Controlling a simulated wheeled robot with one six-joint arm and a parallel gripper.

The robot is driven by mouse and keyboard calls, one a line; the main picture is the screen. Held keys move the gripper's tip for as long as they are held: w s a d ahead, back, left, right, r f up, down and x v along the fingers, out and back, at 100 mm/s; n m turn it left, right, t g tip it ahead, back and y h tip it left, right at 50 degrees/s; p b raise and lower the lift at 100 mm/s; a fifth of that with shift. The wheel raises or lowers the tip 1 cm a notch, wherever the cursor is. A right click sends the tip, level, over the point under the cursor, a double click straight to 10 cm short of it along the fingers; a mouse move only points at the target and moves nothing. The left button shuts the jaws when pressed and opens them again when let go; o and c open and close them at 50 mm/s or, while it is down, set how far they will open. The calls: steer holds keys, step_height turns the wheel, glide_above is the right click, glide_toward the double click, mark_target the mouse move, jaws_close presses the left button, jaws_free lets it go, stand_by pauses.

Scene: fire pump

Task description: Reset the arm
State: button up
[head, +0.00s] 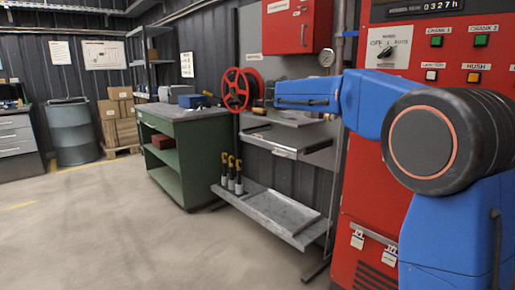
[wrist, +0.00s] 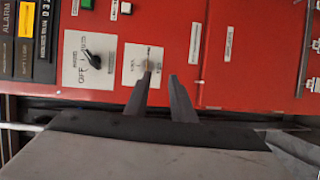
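My gripper (wrist: 160,75) shows in the wrist view with its two dark fingers apart and nothing visible between them. Its fingertips appear in front of a red control panel (wrist: 215,25); I cannot tell how far off it is. A small white plate (wrist: 131,60) on the panel is partly hidden behind the fingers. In the head view my blue arm reaches leftward across the red panel (head: 375,190). The gripper itself is hard to make out there.
The panel carries a black selector knob (head: 385,52) and several buttons. Left of it are a steel shelf (head: 270,215), a red hose reel (head: 238,90), a red wall box (head: 297,27) and a green workbench (head: 185,128). The floor (head: 95,225) at left is clear.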

steer(key=s+d+f+y, duration=0.2)
steer(key=s+f+y, duration=0.2)
steer(key=s+f, duration=0.55)
steer(key=s+d+f+y, duration=0.2)
steer(key=s+f+y, duration=0.35)
steer(key=s, duration=0.75)
steer(key=s+a+f+m+y, duration=0.1)
steer(key=s+a+f+y, duration=0.2)
steer(key=s+f, duration=0.8)
steer(key=s+a+f+m+y, duration=0.2)
steer(key=s+a+f+y, duration=0.2)
steer(key=s+a+f, duration=0.3)
steer(key=s+f, duration=0.4)
steer(key=s, duration=0.1)
steer(key=shift+s+a+f, duration=0.15)
steer(key=shift+s+a, duration=0.1)
steer(key=shift+a, duration=0.1)
